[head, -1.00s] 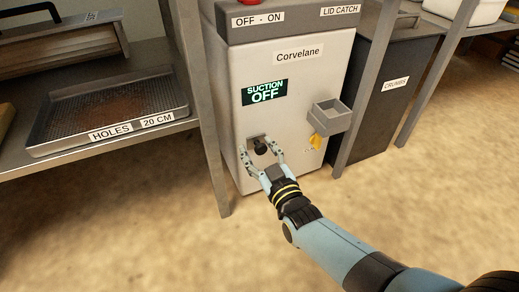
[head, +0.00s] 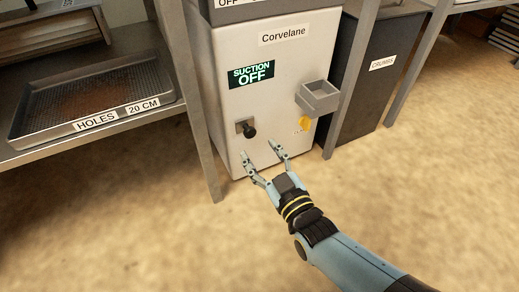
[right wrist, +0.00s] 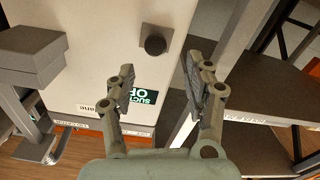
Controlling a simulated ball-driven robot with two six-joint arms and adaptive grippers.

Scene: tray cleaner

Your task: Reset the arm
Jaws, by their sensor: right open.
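My right gripper (head: 262,152) is open and empty in front of the lower part of the white machine (head: 283,96). In the head view its fingertips are just below and to the right of a black knob (head: 249,132) on the machine's front. In the right wrist view the knob (right wrist: 155,45) shows beyond the spread fingers (right wrist: 160,82), apart from them. The machine's display (head: 251,74) reads "SUCTION OFF". My left gripper is not in view.
A perforated tray (head: 90,98) labelled "HOLES 20 CM" lies on the metal shelf at left. A grey box (head: 318,97) sticks out from the machine, with a yellow part (head: 305,123) below it. A dark "CRUMBS" bin (head: 370,95) stands at right. The floor in front is clear.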

